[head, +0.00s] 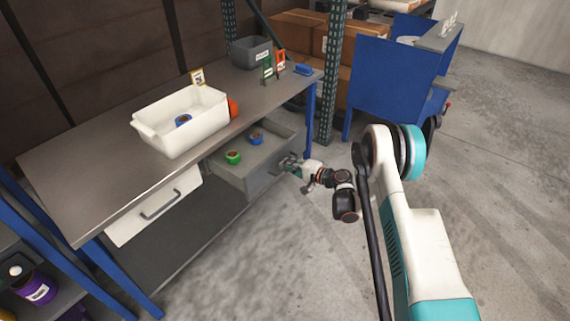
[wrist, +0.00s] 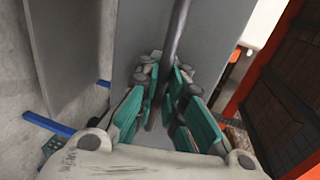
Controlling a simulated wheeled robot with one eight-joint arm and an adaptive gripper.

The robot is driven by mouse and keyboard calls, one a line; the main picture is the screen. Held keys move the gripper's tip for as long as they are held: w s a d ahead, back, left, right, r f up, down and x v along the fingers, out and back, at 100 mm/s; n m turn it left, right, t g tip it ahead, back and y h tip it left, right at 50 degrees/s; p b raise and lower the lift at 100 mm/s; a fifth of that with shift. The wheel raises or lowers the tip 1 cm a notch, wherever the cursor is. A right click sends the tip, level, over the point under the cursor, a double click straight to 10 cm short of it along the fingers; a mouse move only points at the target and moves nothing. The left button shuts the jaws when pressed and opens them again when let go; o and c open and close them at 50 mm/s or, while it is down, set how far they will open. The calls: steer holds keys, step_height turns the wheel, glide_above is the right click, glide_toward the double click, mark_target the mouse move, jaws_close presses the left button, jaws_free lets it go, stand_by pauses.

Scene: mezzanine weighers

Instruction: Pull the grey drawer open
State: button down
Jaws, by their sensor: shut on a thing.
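The grey drawer (head: 262,174) under the bench top is open in the head view, pulled out toward my arm. A green tape roll (head: 233,157) and a blue tape roll (head: 255,138) lie inside it. My gripper (head: 287,164) is at the drawer's front. In the wrist view its teal-padded fingers (wrist: 166,112) are closed around the grey bar handle (wrist: 177,35), in front of the drawer's grey front panel (wrist: 135,50). The handle is mostly hidden by my gripper in the head view.
A white drawer (head: 154,207) beside it on the left is shut. A white bin (head: 181,120) with a blue roll inside stands on the bench (head: 95,160). A grey box (head: 251,52) stands farther back. A blue cart (head: 397,80) stands behind right. The floor at right is clear.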

steer(key=shift+s+d, duration=0.45)
steer(key=shift+d, duration=0.1)
steer(key=c, duration=1.7)
jaws_free()
steer(key=v, duration=1.2)
